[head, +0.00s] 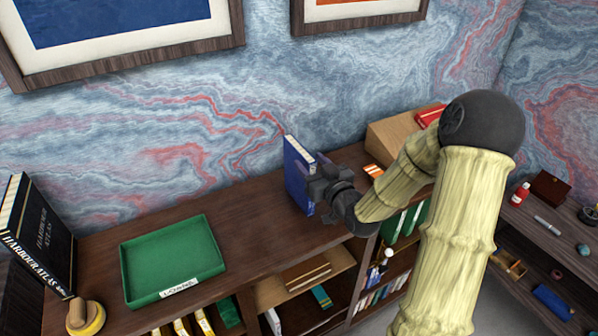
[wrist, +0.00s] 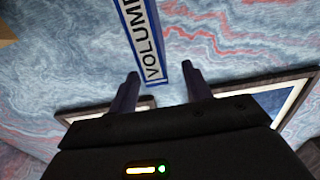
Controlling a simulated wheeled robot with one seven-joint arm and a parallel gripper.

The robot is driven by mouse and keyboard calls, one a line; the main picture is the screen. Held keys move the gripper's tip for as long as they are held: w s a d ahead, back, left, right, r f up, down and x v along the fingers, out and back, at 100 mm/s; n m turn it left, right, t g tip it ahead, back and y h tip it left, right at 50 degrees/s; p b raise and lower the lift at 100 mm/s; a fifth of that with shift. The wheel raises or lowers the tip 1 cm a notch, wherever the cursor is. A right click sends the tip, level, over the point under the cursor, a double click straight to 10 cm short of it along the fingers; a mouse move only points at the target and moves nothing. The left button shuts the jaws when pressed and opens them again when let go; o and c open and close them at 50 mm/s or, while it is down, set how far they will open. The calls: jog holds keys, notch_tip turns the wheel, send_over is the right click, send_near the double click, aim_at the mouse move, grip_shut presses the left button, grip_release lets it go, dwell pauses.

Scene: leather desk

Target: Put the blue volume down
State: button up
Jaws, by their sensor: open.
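The blue volume (head: 295,172) is upright on the dark wooden cabinet top, near the wall, and its lower edge appears to meet the wood. In the wrist view its white-labelled blue spine (wrist: 146,40), lettered "VOLUM…", lies between the finger tips. My gripper (head: 314,180) is at the right side of the book, with its fingers apart on either side of the spine (wrist: 160,74). Clear gaps show between the fingers and the spine in the wrist view. The far side of the book is hidden.
A green tray (head: 172,258) lies to the left on the cabinet top (head: 250,219). A black atlas (head: 40,232) and a yellow-rimmed round object (head: 86,318) are at the far left. A wooden box (head: 392,135) stands behind my arm. Bare wood lies between tray and book.

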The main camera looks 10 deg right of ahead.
aim_at(304, 152)
dwell(0.3)
jog(key=shift+w+a+r+p, duration=0.15)
jog(key=shift+w+p, duration=0.45)
jog(key=p+x, duration=0.2)
jog(key=x, duration=0.1)
jog(key=shift+w+f, duration=0.2)
jog(key=shift+w, duration=0.35)
grip_shut()
